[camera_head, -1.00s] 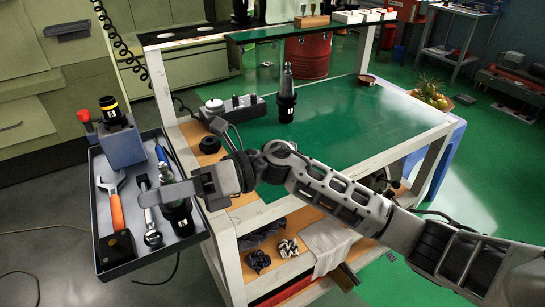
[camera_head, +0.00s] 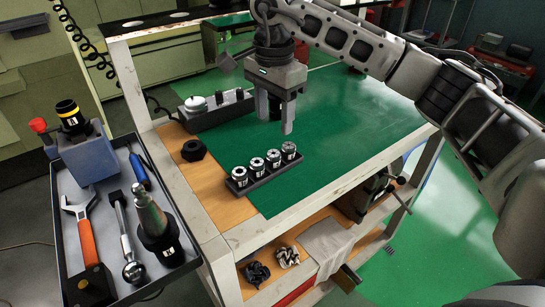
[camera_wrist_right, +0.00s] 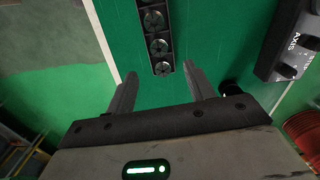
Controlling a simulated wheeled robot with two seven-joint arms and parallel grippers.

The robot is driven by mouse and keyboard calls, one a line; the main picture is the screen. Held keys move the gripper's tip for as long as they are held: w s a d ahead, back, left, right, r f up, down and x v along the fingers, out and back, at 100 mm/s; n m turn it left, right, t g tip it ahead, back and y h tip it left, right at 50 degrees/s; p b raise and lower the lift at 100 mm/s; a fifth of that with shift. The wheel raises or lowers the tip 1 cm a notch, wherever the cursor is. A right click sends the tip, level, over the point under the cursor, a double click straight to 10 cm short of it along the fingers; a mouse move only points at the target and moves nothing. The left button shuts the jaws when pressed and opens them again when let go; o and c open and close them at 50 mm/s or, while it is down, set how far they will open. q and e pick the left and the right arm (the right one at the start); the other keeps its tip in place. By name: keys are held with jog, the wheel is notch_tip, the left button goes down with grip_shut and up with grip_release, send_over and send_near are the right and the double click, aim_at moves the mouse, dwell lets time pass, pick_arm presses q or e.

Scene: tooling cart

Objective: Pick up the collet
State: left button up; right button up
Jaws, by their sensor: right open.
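Several silvery collets stand in a row in a dark rack (camera_head: 262,178) on the cart top, at the front edge of the green mat. The nearest-left collet (camera_head: 240,176) and the far-right collet (camera_head: 288,151) bound the row. My right gripper (camera_head: 275,117) points down above the mat, behind the rack, open with nothing between its fingers. In the right wrist view its fingers (camera_wrist_right: 160,85) are spread apart, and the rack with collets (camera_wrist_right: 158,46) lies ahead of the gap between them. My left gripper is not in view.
A grey control box (camera_head: 214,108) stands left of my gripper, and a black nut-like ring (camera_head: 193,150) lies on the wooden strip. A side tray (camera_head: 128,293) holds a wrench (camera_head: 84,235) and a tapered tool holder (camera_head: 152,222). The mat right of the rack is clear.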

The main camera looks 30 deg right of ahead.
aim_at(273, 153)
notch_tip(273, 153, down, 4)
jog(key=shift+r, duration=0.15)
notch_tip(273, 153, down, 5)
jog(key=shift+s+r+p, duration=0.1)
jog(key=shift+r+p, duration=0.05)
jog(key=shift+p, duration=0.55)
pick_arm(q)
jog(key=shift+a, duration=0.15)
pick_arm(e)
jog(key=shift+a+f, duration=0.1)
jog(key=shift+f, duration=0.35)
jog(key=shift+c, duration=0.2)
jog(key=c, duration=1.1)
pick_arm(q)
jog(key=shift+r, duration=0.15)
pick_arm(e)
jog(key=shift+o, duration=0.2)
jog(key=shift+r, duration=0.15)
